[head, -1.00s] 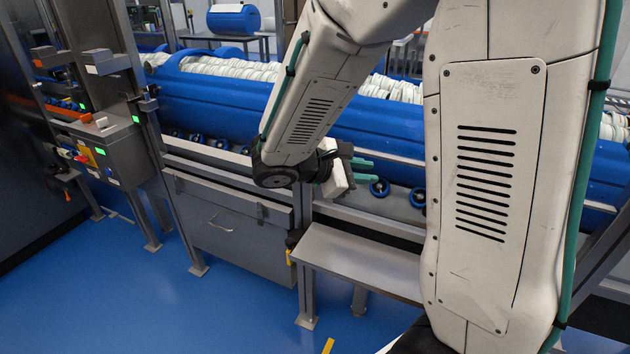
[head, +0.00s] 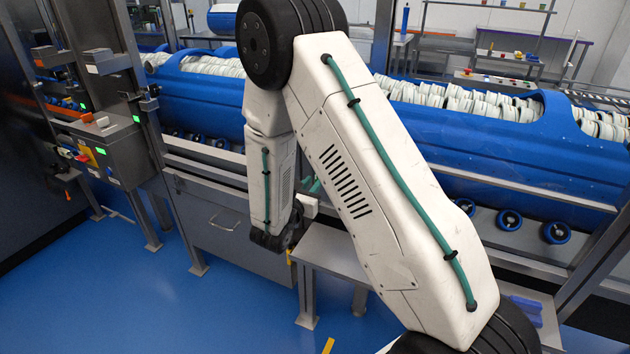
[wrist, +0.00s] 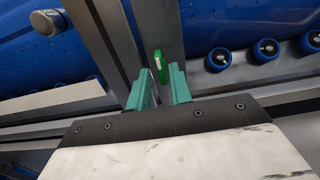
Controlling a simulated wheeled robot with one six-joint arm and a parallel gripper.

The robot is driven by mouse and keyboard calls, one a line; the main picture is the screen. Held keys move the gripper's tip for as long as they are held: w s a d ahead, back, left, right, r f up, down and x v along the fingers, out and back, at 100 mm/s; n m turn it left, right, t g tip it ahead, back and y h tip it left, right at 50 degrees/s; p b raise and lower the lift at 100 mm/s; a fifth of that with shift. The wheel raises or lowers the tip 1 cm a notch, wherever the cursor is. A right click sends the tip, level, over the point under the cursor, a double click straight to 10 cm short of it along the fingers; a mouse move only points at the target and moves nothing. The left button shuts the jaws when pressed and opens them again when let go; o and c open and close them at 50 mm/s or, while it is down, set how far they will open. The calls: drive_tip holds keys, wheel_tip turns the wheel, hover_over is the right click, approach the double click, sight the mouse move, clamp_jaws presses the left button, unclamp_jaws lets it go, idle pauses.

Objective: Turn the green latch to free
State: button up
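The green latch (wrist: 158,66) is a small upright green piece with a pale mark, seen in the wrist view beside a grey metal post. My gripper (wrist: 161,88) has two teal fingers, which stand apart with a gap between them. The latch appears just beyond the fingertips, in line with the gap. I see no contact between the fingers and the latch. In the head view my gripper (head: 312,187) is mostly hidden behind my arm, and I cannot make out the latch there.
A long blue tub (head: 440,138) filled with pale discs lies behind the metal frame, above small blue rollers (head: 509,219). A grey bench (head: 330,252) stands in front. A control box (head: 118,150) is on the left. The blue floor (head: 150,300) at front left is clear.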

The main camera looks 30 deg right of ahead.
sight(319, 177)
drive_tip(key=shift+x, duration=1.35)
clamp_jaws()
